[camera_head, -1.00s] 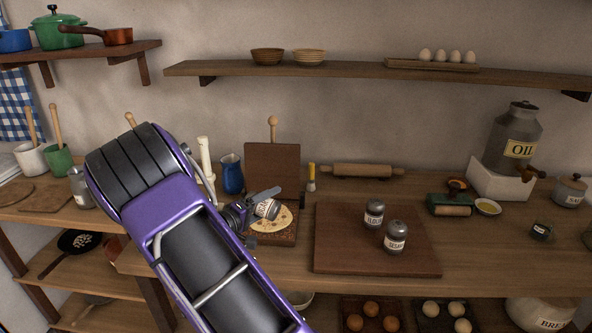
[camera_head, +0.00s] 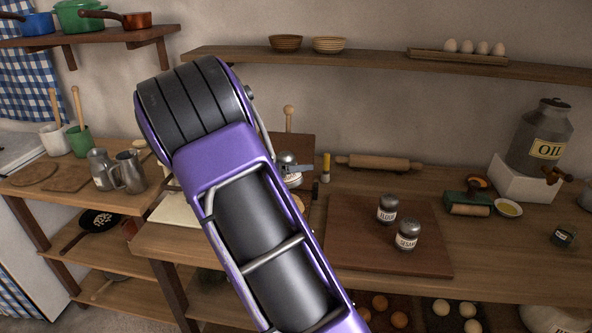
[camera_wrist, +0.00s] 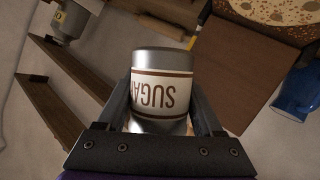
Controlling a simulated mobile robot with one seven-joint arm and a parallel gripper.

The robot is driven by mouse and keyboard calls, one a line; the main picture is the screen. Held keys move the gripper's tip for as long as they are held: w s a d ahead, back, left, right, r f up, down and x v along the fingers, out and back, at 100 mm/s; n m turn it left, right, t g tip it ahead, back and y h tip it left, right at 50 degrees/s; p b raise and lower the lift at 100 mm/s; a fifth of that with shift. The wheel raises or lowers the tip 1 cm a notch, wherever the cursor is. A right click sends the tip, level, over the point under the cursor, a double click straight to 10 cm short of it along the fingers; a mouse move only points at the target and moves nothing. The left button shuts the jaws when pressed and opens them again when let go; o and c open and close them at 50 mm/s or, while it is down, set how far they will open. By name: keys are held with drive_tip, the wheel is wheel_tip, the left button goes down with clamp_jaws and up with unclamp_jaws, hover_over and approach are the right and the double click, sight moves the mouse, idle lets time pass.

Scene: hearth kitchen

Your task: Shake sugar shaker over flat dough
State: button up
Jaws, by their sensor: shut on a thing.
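The sugar shaker (camera_wrist: 160,90), a grey metal can with a white SUGAR label, is held between the two fingers of my gripper (camera_wrist: 163,110). Its label reads upside down in the wrist view. In the head view only part of the shaker (camera_head: 288,160) shows past my arm, in front of the brown upright board. The flat dough (camera_wrist: 262,10), pale with dark spots, shows at the top right edge of the wrist view, apart from the shaker. In the head view my arm hides most of the dough.
A flour shaker (camera_head: 388,208) and a sesame shaker (camera_head: 407,235) stand on a wooden board (camera_head: 350,245) to the right. A rolling pin (camera_head: 380,163) lies behind. A blue jug (camera_wrist: 297,90) shows in the wrist view. Metal jugs (camera_head: 130,172) stand at left.

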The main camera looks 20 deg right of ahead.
drive_tip(key=shift+r+m+t+y, duration=0.1)
drive_tip(key=shift+m+t+y, duration=0.5)
drive_tip(key=shift+m, duration=0.5)
drive_tip(key=shift+w+f+m+t+b, duration=0.1)
drive_tip(key=shift+f+m+t+b, duration=0.25)
drive_tip(key=shift+b, duration=0.5)
drive_tip(key=shift+r+m+b, duration=0.25)
drive_tip(key=shift+r+b, duration=0.05)
drive_tip(key=shift+r, duration=0.05)
drive_tip(key=shift+a, duration=0.15)
